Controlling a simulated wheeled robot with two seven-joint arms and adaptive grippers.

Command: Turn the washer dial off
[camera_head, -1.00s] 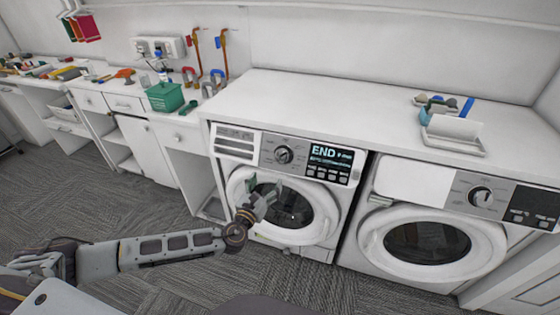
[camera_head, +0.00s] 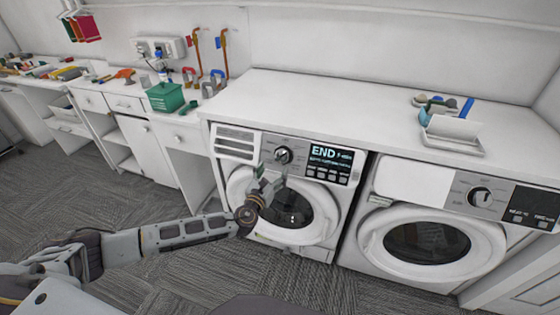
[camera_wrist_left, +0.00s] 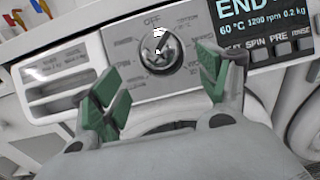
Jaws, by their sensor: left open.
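The left washer (camera_head: 232,205) has a round silver dial (camera_head: 284,155) on its control panel, beside a lit display (camera_head: 331,156) reading "END". In the left wrist view the dial (camera_wrist_left: 159,49) is near the top middle, with "OFF" printed above it and other labels around it. My left gripper (camera_head: 269,178) is in front of the washer door, just below and left of the dial. In the left wrist view its green-padded fingers (camera_wrist_left: 160,90) are spread apart and empty, one on each side below the dial, not visibly touching it. My right gripper is out of view.
A second machine (camera_head: 428,240) with its own dial (camera_head: 481,196) stands to the right. A white countertop (camera_head: 350,105) runs above both, holding a white tray (camera_head: 455,134). A green box (camera_head: 165,97) sits on the left counter. Open carpet (camera_head: 180,270) lies in front.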

